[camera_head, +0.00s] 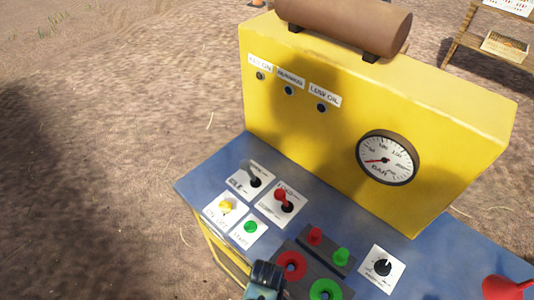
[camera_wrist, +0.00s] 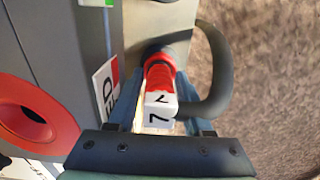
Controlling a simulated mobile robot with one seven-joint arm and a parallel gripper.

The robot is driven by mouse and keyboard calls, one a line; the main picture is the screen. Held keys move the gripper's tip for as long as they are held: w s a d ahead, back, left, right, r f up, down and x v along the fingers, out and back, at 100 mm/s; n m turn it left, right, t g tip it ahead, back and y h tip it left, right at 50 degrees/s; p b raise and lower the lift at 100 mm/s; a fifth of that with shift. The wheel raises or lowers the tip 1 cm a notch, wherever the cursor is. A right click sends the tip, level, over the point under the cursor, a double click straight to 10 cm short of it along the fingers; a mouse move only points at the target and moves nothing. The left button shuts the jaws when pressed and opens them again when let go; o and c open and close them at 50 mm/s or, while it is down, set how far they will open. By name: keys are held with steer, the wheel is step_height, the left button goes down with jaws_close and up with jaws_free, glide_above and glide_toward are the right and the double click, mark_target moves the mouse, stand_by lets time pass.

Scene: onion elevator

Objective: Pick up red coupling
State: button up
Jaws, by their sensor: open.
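A red coupling (camera_wrist: 160,73) with a white end marked 7 sits near the middle of the wrist view. A black hose (camera_wrist: 214,75) loops beside it on the right. My gripper (camera_wrist: 159,97) is open, with one finger on each side of the coupling. I cannot tell whether either finger touches it. In the head view my gripper (camera_head: 264,279) shows only in part at the bottom edge, and I cannot make out this coupling there.
A blue console top (camera_head: 215,180) carries switches and buttons, with a yellow panel (camera_head: 300,65) and gauge (camera_head: 387,157) rising behind. A red ring (camera_head: 291,265) and green ring (camera_head: 325,290) lie near my gripper. A wooden shelf (camera_head: 490,50) stands at back right. Bare ground is left.

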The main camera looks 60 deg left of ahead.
steer(key=shift+c, duration=0.3)
jaws_close()
